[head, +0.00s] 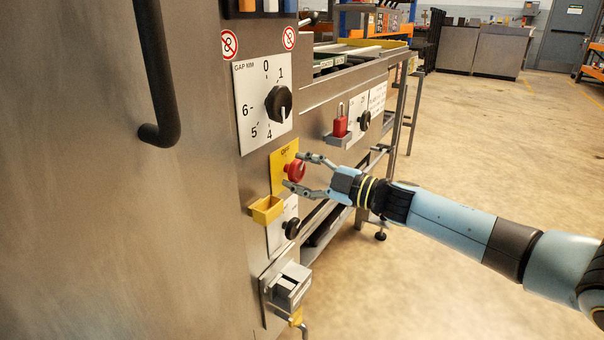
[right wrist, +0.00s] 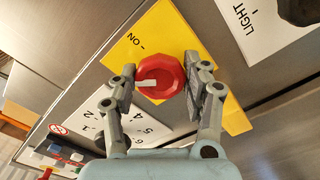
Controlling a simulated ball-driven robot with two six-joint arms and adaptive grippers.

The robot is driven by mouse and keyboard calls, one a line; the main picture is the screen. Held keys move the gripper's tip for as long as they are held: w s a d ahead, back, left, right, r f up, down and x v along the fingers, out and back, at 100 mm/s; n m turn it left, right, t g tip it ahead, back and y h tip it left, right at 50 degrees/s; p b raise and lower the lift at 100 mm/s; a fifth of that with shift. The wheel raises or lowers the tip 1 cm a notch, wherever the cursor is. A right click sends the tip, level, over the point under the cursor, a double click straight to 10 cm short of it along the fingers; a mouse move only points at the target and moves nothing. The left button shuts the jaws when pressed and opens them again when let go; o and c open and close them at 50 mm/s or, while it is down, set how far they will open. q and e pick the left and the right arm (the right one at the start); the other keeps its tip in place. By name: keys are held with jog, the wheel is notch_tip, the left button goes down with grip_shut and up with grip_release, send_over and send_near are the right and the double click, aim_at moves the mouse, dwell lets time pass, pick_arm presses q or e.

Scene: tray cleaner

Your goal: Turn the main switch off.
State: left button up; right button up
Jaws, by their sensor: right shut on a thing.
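The main switch is a red knob (head: 296,171) on a yellow plate (head: 278,182) on the steel machine front. My right gripper (head: 294,170) reaches in from the right and is shut on the knob, one finger on each side. In the right wrist view the red knob (right wrist: 163,84) sits between the finger pads. Its white pointer mark points left in that view, and the word ON shows up and left of it on the yellow plate (right wrist: 155,38). The other end of the marking is hidden by a finger. My left gripper is not in view.
A gap dial (head: 279,102) is above the plate, a yellow holder (head: 266,209) below left, and a black light knob (head: 292,228) below. Open floor (head: 480,130) lies to the right.

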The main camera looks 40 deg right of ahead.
jog(key=shift+n, duration=1)
jog(key=shift+f+n+b, duration=0.1)
jog(key=shift+n+b, duration=0.2)
jog(key=shift+n, duration=0.6)
jog(key=shift+n+b, duration=0.3)
jog(key=shift+n, duration=1.7)
jog(key=o, duration=1.1)
jog(key=shift+o, duration=0.2)
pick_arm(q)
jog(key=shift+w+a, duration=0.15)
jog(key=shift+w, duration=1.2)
pick_arm(e)
jog(key=v, duration=1.2)
